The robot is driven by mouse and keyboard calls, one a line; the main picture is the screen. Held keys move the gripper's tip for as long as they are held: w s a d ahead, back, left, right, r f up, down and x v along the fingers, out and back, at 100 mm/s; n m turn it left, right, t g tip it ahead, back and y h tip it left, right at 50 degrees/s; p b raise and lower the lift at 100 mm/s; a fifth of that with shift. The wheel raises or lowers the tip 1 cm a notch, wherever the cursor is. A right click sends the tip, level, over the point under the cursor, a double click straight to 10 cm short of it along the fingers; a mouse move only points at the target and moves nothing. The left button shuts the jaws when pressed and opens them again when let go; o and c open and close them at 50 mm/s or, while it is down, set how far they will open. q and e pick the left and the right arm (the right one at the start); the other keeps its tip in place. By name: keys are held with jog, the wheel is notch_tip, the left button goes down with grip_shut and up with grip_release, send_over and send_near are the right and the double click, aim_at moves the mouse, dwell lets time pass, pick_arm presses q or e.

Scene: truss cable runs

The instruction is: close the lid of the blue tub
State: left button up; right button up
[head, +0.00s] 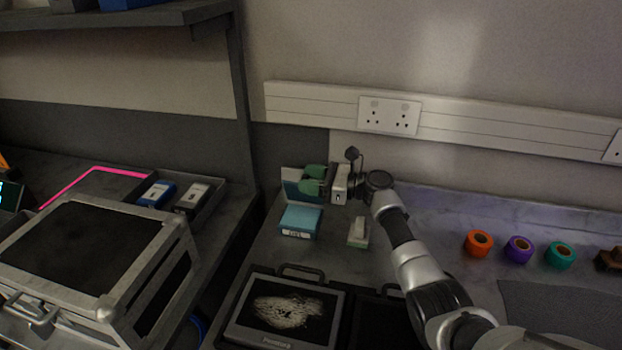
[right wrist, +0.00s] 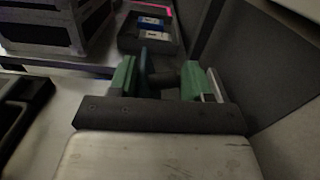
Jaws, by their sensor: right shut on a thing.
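The blue tub (head: 297,234) is a small teal-blue box with a pale label on its front, standing on the counter near the back wall. Its lid (head: 290,188) appears as a thin upright panel, pale and teal, behind the tub. My right gripper (head: 313,179), with green fingers, is at the lid, above and behind the tub, and is shut on it. In the right wrist view a thin blue edge of the lid (right wrist: 144,68) shows beside the left green finger; the grip itself is partly hidden. My left gripper is not in view.
A small pale-topped block (head: 358,232) stands right of the tub. A dark case with a screen (head: 281,312) is in front. Tape rolls (head: 518,249) sit to the right. A shelf post (head: 243,95) and a metal-edged case (head: 85,255) are left.

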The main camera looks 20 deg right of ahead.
jog(key=o, duration=1)
jog(key=shift+s+a+f, duration=0.2)
jog(key=shift+a+f, duration=0.05)
jog(key=shift+f, duration=0.5)
jog(key=shift+w+r, duration=0.1)
jog(key=shift+r, duration=0.1)
jog(key=shift+s+d+r, duration=0.15)
jog(key=shift+s+d, duration=0.1)
jog(key=shift+d, duration=0.15)
jog(key=p+v, duration=0.3)
jog(key=v, duration=0.7)
